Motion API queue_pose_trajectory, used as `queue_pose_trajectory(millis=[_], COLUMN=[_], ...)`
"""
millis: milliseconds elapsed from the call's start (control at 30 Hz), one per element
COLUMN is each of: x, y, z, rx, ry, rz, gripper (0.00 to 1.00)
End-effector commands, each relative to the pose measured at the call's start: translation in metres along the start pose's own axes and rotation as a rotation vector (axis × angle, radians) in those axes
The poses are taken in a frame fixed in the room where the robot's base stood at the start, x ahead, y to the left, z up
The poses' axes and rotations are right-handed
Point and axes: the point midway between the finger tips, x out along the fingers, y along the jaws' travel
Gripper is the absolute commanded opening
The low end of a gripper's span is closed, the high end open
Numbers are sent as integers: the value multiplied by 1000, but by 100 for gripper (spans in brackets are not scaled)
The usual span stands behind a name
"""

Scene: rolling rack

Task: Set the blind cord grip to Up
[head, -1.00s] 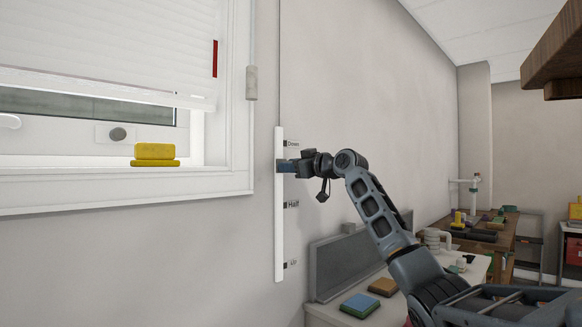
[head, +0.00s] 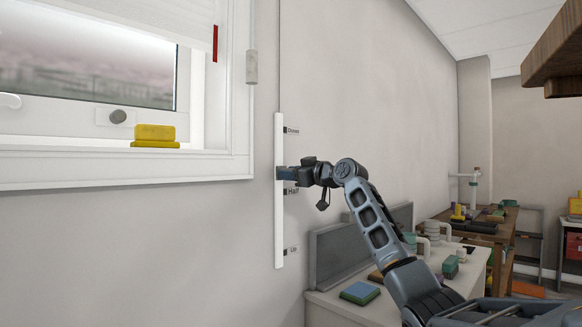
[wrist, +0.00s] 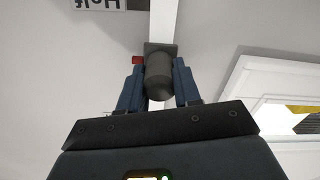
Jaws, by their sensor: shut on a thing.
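The blind cord grip (wrist: 158,76) is a dark grey knob with a small red pointer, on a white vertical track in the wrist view. My gripper (wrist: 158,85) is shut on it, one blue finger on each side. In the head view my gripper (head: 282,173) meets the white track (head: 279,225) and mostly hides the grip. It is just above the Half label (head: 291,190), well below Down (head: 291,130) and above Up (head: 292,250). The white blind (head: 170,8) covers only the top of the window in view.
A yellow block (head: 155,133) sits on the window sill. A light grey cord weight (head: 251,67) hangs beside the frame. Below right is a white bench (head: 335,302) with a grey back panel and several blocks. A brown wooden shelf (head: 555,55) juts in at top right.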

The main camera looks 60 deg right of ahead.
Motion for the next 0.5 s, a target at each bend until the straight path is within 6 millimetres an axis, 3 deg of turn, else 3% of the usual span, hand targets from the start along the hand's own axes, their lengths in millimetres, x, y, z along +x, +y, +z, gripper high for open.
queue_pose_trajectory(millis=[33, 100, 500], x=[1, 0, 0], y=[-9, -15, -49], z=[29, 54, 180], rx=[4, 5, 3], ry=[-2, -2, -2], rz=[-2, -2, -2], gripper=[0, 0, 0])
